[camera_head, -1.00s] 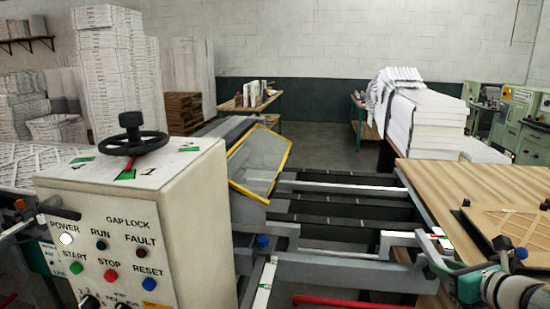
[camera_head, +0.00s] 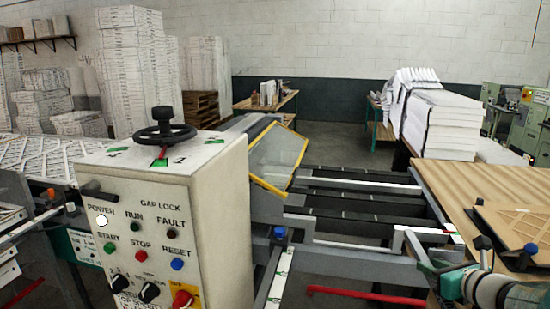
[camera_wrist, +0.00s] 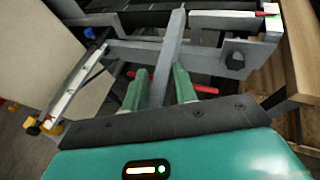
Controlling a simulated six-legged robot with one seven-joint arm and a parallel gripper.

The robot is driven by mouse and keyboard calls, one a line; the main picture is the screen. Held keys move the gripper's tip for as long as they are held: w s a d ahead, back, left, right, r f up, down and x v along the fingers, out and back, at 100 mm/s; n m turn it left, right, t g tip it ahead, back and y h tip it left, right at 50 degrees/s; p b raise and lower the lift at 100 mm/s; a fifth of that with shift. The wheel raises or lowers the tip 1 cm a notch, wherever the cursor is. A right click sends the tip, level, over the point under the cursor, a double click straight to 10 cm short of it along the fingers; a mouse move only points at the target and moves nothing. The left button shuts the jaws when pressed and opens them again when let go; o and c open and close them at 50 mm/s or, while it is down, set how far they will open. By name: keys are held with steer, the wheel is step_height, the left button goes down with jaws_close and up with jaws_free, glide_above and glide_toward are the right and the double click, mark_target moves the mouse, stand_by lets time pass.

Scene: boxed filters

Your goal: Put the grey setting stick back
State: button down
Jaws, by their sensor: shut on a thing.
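My gripper (camera_wrist: 161,76) is shut on the grey setting stick (camera_wrist: 173,42), a flat grey bar that runs up between its two green fingers in the wrist view. The stick's far end overlaps the grey machine rails in that view, and I cannot tell whether it touches them. In the head view my gripper (camera_head: 430,266) is at the lower right, over the frame beside the wooden table. The stick is hard to tell from the grey frame there.
The control box (camera_head: 170,220) with a black handwheel (camera_head: 163,131) stands at left. A yellow-framed clear guard (camera_head: 277,160) is behind it. A white strip (camera_head: 277,281) with green marks lies between. A red bar (camera_head: 365,294) runs low. The wooden table (camera_head: 500,190) bears a brown panel (camera_head: 515,222).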

steer(key=w+a+f, duration=0.3)
steer(key=a+f, duration=0.1)
steer(key=a, duration=0.4)
steer(key=w+a+f+n+y, duration=0.1)
steer(key=w+a+f, duration=0.2)
steer(key=a, duration=0.5)
steer(key=w+a+f, duration=0.3)
steer(key=a+f, duration=0.3)
steer(key=a, duration=0.2)
steer(key=shift+n+g+y, duration=0.3)
steer(key=shift+y, duration=0.1)
steer(key=shift+w, duration=0.1)
steer(key=shift+f, duration=0.1)
